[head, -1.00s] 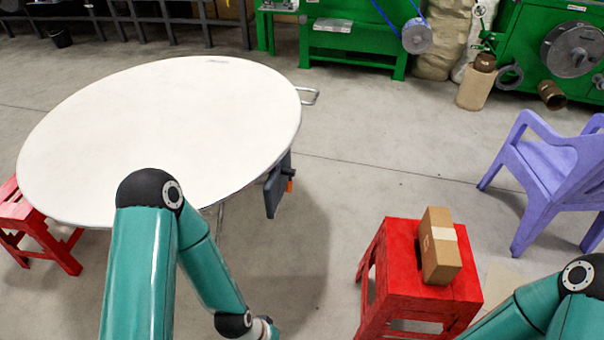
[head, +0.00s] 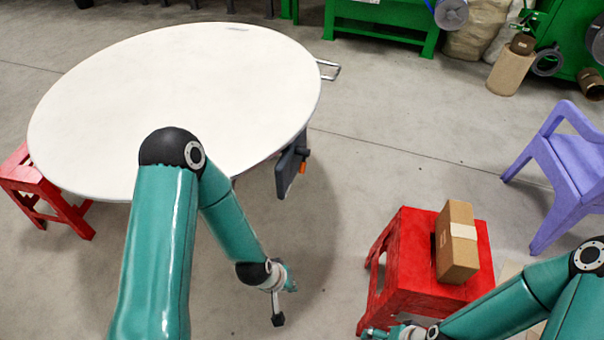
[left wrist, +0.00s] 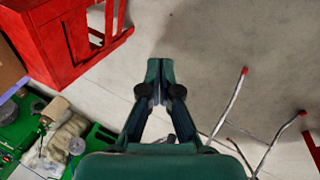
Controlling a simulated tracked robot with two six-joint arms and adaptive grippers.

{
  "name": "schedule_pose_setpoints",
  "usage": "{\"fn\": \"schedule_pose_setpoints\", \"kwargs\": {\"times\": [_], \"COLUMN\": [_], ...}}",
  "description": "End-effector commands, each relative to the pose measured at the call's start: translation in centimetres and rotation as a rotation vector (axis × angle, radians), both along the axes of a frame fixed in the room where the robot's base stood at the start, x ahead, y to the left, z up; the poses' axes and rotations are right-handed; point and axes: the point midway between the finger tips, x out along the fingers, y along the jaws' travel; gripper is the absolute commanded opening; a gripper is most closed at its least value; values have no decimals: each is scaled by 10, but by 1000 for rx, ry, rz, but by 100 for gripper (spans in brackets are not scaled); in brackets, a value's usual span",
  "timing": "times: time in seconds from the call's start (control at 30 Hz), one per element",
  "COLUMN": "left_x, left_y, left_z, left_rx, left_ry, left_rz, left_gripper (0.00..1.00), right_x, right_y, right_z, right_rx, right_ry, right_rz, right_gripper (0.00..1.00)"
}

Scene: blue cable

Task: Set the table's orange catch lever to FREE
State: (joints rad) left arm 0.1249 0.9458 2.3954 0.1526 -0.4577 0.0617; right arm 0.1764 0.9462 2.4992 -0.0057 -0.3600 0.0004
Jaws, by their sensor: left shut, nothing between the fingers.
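The white round tabletop (head: 180,100) fills the upper left of the head view. The lever's setting and any lettering are too small to read. My left gripper (head: 291,284) is below the panel in the head view, apart from the lever. The left wrist view shows its fingers (left wrist: 153,82) closed together and empty. My right gripper (head: 372,333) is at the bottom edge by the red stool; its fingers are unclear.
A red stool (head: 408,236) carries a cardboard box (head: 457,243) on the right. A purple chair (head: 562,165) stands beyond it. Another red stool (head: 45,192) is at the table's left. Thin metal legs (left wrist: 232,100) show in the left wrist view. Floor between table and right stool is clear.

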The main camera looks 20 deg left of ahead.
Motion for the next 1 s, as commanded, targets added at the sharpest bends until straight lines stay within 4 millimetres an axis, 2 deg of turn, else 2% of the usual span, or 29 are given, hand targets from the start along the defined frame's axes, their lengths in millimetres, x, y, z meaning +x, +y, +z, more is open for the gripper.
{"fn": "schedule_pose_setpoints", "kwargs": {"times": [0.03,0.07,0.1,0.2,0.3,0.33,0.43,0.6,1.0], "left_x": [41,65,99,176,230,241,263,272,272], "left_y": [3,6,11,23,33,35,39,41,43], "left_z": [-14,-15,-14,1,29,38,63,85,88], "left_rx": [25,38,52,57,25,11,-36,-83,-84], "left_ry": [-81,-131,-205,-396,-567,-609,-714,-787,-791], "left_rz": [105,181,294,595,885,963,1184,1377,1398], "left_gripper": [0,0,0,0,0,0,0,0,0], "right_x": [0,0,0,0,0,0,0,0,0], "right_y": [0,0,0,0,0,0,0,0,0], "right_z": [-19,-26,-36,-59,-79,-84,-96,-103,-102], "right_rx": [0,0,0,0,0,0,0,0,0], "right_ry": [0,0,0,0,0,0,0,0,0], "right_rz": [0,0,0,0,0,0,0,0,0], "right_gripper": [97,100,100,100,100,100,100,100,100]}}
